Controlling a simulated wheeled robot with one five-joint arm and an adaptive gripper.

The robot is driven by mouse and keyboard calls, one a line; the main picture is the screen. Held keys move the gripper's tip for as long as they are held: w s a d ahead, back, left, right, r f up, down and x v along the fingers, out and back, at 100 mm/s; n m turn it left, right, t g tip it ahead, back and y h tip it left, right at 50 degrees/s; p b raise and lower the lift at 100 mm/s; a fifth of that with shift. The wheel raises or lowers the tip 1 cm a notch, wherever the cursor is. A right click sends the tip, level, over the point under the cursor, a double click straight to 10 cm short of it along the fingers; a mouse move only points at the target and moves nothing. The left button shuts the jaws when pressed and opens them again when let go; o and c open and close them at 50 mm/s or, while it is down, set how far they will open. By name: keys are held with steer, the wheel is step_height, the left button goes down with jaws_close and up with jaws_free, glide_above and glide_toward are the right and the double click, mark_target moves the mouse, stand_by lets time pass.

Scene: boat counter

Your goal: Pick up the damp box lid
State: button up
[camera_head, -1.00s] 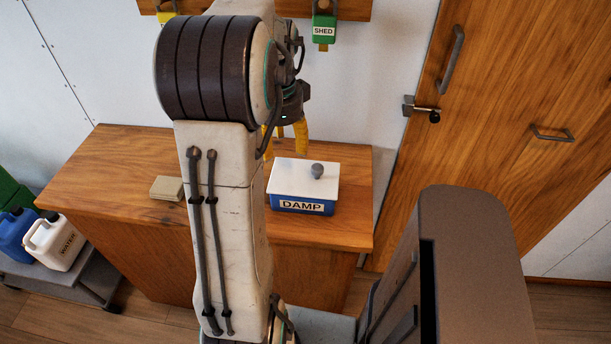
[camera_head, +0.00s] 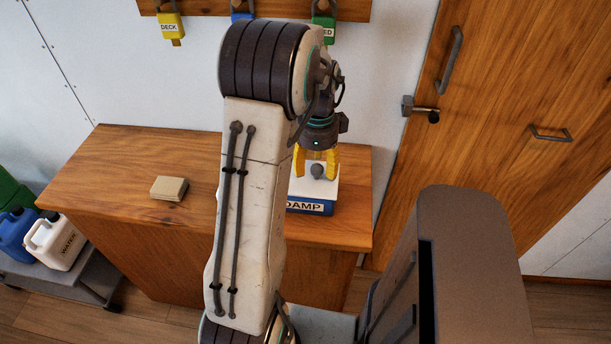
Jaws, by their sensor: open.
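The damp box (camera_head: 309,207) is blue with a white label reading DAMP and stands on the wooden counter. Its white lid (camera_head: 328,190) lies on top, with a grey round knob (camera_head: 317,171) in the middle. My gripper (camera_head: 317,168) has yellow fingers and points down over the lid. The fingers are open, one to each side of the knob as seen here. I cannot tell whether they touch it. My arm hides the left part of the box and lid.
A small tan block (camera_head: 169,188) lies on the wooden counter (camera_head: 130,170), left of my arm. Tagged keys, one yellow marked DECK (camera_head: 171,25), hang from a wall rail. A wooden door (camera_head: 500,130) is at right. Water jugs (camera_head: 56,242) stand at left.

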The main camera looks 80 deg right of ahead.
steer(key=shift+f, duration=0.7)
steer(key=shift+c, duration=0.2)
jaws_close()
